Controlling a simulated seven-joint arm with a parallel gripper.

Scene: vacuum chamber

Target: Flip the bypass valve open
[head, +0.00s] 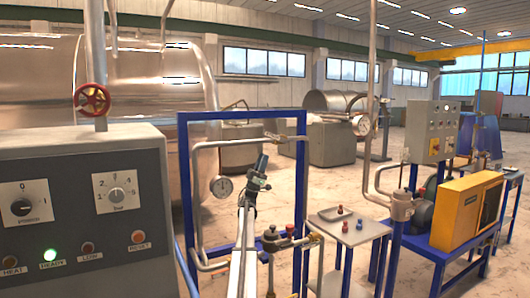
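A blue frame (243,117) at the middle carries a grey pipe loop (208,146) with a round gauge (221,187). A small fitting (273,138) sits on the upper pipe. A dark valve body (270,236) and a brass-coloured fitting (313,238) sit on the lower pipework. I cannot tell which of these is the bypass valve, or its handle position. My gripper (259,178), small and dark at the end of my pale arm, is in front of the frame's open middle, between upper and lower pipes. Its fingers are too small to read.
A control panel (70,215) with two dials and a lit green lamp fills the left front. A red handwheel (92,100) stands above it. A small grey table (350,232) holds red knobs. A yellow unit (468,208) stands on a blue bench at right.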

